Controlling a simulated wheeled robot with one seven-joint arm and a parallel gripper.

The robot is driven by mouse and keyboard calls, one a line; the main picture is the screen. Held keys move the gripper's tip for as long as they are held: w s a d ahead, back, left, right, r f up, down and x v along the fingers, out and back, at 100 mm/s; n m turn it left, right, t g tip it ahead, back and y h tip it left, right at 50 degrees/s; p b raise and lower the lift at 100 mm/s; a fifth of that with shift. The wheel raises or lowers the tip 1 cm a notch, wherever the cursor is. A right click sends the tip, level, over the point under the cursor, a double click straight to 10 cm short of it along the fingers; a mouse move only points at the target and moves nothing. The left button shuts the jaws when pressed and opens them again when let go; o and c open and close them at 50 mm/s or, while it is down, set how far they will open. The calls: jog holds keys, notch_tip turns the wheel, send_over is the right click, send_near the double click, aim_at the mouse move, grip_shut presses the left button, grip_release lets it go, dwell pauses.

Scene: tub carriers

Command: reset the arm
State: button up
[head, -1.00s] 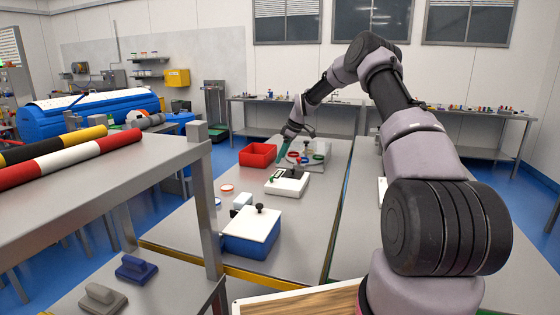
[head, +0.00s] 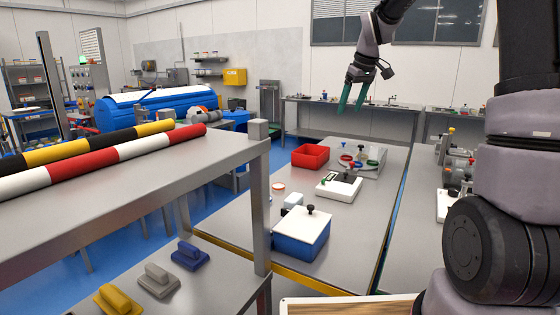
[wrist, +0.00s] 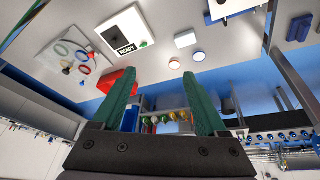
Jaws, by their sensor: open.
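My gripper (head: 354,96) is raised in the air above the far part of the grey table (head: 285,235) in the head view. Its two green fingers are spread apart with nothing between them. They also show in the wrist view (wrist: 165,105). My arm folds upward on the right side of the head view. The gripper is clear of everything on the table.
On the table are a red bin (head: 310,157), a white panel (head: 339,186), a plate with coloured rings (head: 380,168), and a blue box with white lid (head: 301,231). A shelf with striped tubes (head: 90,160) stands at left. The space around the gripper is free.

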jog(key=s+d+r+m+t, duration=0.1)
jog(key=s+r+m, duration=0.15)
jog(key=s, duration=0.55)
jog(key=s+r+m, duration=0.2)
jog(key=s+r, duration=0.2)
jog(key=s, duration=0.3)
jog(key=s+d+f+m+t, duration=0.1)
jog(key=s+m, duration=0.4)
jog(key=s, duration=1.1)
jog(key=shift+s+d+f+m+t, duration=0.25)
jog(key=shift+d+f+m+t, duration=0.1)
jog(key=shift+t, duration=0.35)
